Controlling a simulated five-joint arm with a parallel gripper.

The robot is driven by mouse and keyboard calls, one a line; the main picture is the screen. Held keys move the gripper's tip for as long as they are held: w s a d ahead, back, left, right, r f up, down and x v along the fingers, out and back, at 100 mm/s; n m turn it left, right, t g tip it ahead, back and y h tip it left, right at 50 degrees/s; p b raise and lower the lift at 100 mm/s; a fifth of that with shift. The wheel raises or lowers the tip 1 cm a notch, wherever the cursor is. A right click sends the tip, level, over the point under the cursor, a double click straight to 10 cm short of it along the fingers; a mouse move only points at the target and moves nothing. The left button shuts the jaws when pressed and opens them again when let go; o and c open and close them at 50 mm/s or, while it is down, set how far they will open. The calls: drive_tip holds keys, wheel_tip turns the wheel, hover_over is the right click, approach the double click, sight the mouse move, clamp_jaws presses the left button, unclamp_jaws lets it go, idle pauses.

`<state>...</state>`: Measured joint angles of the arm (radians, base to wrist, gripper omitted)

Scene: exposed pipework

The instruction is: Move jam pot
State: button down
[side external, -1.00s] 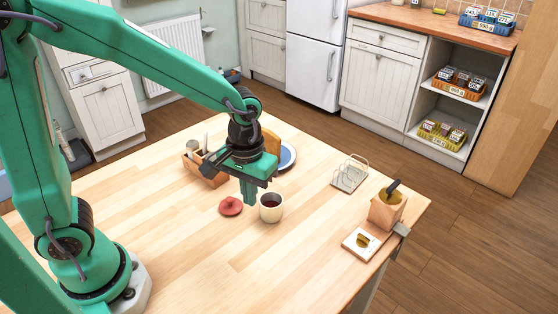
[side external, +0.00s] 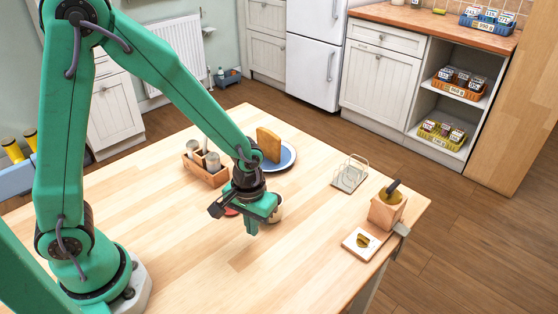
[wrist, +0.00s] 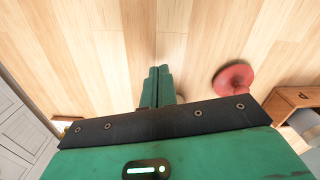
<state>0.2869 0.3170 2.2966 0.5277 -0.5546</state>
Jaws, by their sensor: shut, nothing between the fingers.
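The jam pot (side external: 280,211), a small cream pot, stands on the table and is mostly hidden behind my gripper in the side view. In the earlier side frame it is open on top with dark red contents. My gripper (side external: 251,229) points down in front of the pot, with its fingers together and empty. The red lid (wrist: 233,77) lies on the table to the right of the fingers in that view. In the side view only a sliver of the lid shows behind my gripper.
A wooden caddy (side external: 207,175) with shakers and a blue-rimmed plate (side external: 287,157) with a bread slice stand behind. A wire toast rack (side external: 350,173), a wooden holder (side external: 386,209) and a white tile (side external: 363,243) are to the right. The front table is clear.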

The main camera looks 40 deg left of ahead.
drive_tip(key=shift+w+a, duration=0.25)
drive_tip(key=shift+w, duration=0.7)
drive_tip(key=shift+w+a, duration=0.25)
drive_tip(key=shift+w, duration=0.7)
drive_tip(key=shift+w, duration=0.15)
drive_tip(key=w+a, duration=0.1)
drive_tip(key=w, duration=0.3)
drive_tip(key=w+a, duration=0.1)
drive_tip(key=w, duration=0.4)
drive_tip(key=w+a, duration=0.1)
drive_tip(key=w, duration=0.3)
drive_tip(key=shift+w+a, duration=0.2)
drive_tip(key=shift+a, duration=0.2)
drive_tip(key=shift+s, duration=0.2)
drive_tip(key=shift+s+d, duration=0.3)
drive_tip(key=shift+s, duration=0.5)
drive_tip(key=shift+s+d, duration=0.25)
drive_tip(key=shift+s, duration=0.7)
wheel_tip(320, 180, up, 10)
